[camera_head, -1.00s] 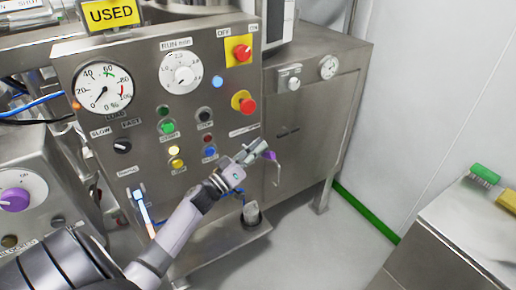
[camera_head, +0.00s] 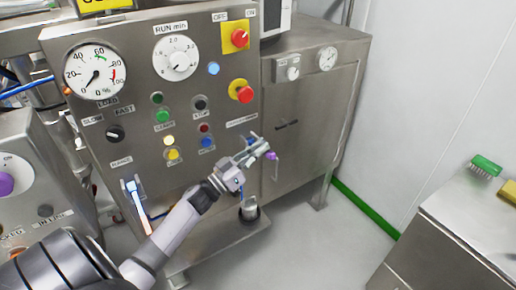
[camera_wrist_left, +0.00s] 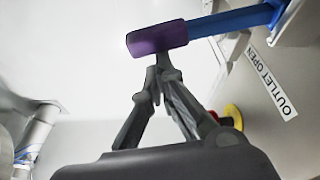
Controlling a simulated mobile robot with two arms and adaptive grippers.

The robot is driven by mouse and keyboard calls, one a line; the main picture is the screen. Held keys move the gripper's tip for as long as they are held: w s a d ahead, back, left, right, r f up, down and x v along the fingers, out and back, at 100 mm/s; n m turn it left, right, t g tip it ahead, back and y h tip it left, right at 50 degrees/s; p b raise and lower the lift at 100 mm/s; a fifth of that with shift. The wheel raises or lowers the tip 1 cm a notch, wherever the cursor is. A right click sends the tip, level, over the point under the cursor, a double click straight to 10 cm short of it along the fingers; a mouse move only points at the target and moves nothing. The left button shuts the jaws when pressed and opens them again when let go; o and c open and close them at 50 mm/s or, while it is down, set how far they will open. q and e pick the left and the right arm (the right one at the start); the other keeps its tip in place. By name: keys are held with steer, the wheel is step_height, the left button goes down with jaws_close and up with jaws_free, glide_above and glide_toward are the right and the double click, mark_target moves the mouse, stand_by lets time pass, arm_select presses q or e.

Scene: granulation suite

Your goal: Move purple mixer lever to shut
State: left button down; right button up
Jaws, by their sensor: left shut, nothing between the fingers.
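The purple mixer lever shows as a small purple tip (camera_head: 272,155) just past my left gripper (camera_head: 266,149), at the right edge of the steel control panel. In the left wrist view its purple grip (camera_wrist_left: 156,39) sits on the end of a blue bar (camera_wrist_left: 232,20). My left gripper (camera_wrist_left: 161,72) is shut and empty, its fingertips right below the purple grip. I cannot tell whether they touch it. A label reading OUTLET OPEN (camera_wrist_left: 271,83) is on the panel beside the blue bar. In the head view the gripper hides most of the lever. My right gripper is out of view.
The control panel (camera_head: 135,65) carries a gauge (camera_head: 95,75), a run dial (camera_head: 176,57), several buttons and a red emergency button (camera_head: 244,93). A steel cabinet (camera_head: 310,130) stands to the right. Open floor (camera_head: 330,240) lies before a side bench (camera_head: 470,225) with a green brush (camera_head: 486,165).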

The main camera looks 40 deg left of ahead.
arm_select(q)
step_height(320, 180, down, 9)
steer(key=m+g+h+b, duration=0.1)
steer(key=m+h+b, duration=0.2)
steer(key=m+b, duration=0.5)
steer(key=shift+s+d+f+g, duration=0.2)
steer(key=shift+d+g, duration=0.2)
steer(key=shift+d, duration=0.05)
steer(key=v, duration=1.2)
steer(key=shift+m, duration=0.3)
steer(key=shift+w+f, duration=0.1)
